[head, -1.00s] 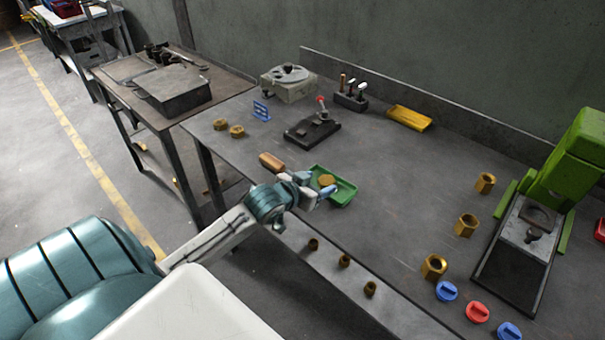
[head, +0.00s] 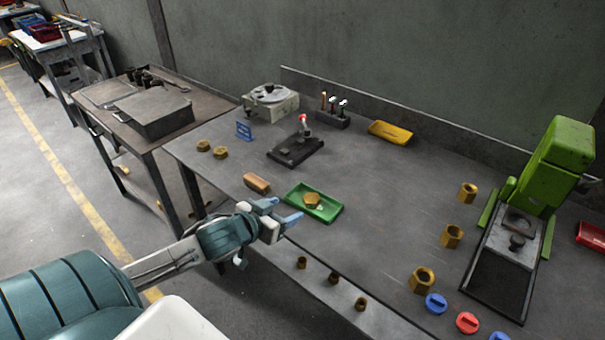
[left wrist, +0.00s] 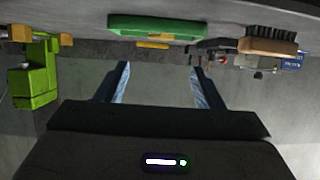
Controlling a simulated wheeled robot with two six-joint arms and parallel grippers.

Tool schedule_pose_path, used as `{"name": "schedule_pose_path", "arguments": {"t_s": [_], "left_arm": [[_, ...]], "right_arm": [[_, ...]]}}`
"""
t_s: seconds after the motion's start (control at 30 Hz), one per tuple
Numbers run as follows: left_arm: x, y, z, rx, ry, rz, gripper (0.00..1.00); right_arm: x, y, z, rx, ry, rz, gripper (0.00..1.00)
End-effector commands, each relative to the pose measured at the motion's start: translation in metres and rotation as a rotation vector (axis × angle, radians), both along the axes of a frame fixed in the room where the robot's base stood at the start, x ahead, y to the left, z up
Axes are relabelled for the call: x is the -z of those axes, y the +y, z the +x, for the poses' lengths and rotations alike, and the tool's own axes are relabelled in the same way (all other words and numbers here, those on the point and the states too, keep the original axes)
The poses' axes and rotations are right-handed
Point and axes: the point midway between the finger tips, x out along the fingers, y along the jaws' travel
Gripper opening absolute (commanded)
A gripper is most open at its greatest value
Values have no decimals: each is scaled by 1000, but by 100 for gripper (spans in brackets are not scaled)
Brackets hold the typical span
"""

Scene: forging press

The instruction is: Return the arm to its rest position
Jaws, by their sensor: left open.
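My left gripper (head: 281,213) is open and empty in the head view. It is at the table's front edge, just in front of and to the left of the green tray (head: 327,215), apart from it. A brass hex nut (head: 312,200) lies in the tray. In the left wrist view the two blue fingers of my left gripper (left wrist: 159,85) are spread with nothing between them, and the green tray (left wrist: 155,27) shows beyond them near the top. My right gripper is not in view.
A wooden-backed brush (head: 257,183) lies left of the tray. The green press (head: 555,165) stands at the right, with several brass nuts (head: 452,236) and coloured knobs (head: 467,322) near it. A black lever fixture (head: 296,150) is behind the tray. The table's middle is clear.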

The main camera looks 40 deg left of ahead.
Motion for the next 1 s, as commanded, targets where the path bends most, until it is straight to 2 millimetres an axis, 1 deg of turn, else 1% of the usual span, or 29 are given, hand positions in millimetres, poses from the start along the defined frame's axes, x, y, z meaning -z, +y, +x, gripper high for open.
{"name": "schedule_pose_path", "arguments": {"t_s": [0.23, 0.27, 0.37, 0.47, 0.5, 0.6, 0.7, 0.8, 1.0], "left_arm": [[2, 0, -1, -4, 6, 2, 62], [4, -1, -3, -8, 13, 3, 62], [20, -5, -16, -36, 66, 18, 62], [46, -14, -41, -77, 173, 50, 62], [57, -19, -54, -91, 227, 66, 62], [83, -33, -89, -110, 371, 100, 62], [100, -46, -119, -109, 496, 122, 62], [112, -59, -145, -96, 600, 136, 62], [125, -82, -188, -55, 770, 140, 62]], "right_arm": [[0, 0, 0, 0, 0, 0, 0], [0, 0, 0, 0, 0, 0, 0], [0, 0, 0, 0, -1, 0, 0], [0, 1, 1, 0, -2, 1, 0], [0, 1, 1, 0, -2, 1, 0], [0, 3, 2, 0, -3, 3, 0], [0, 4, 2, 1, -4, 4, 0], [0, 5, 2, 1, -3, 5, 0], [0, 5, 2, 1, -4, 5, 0]]}}
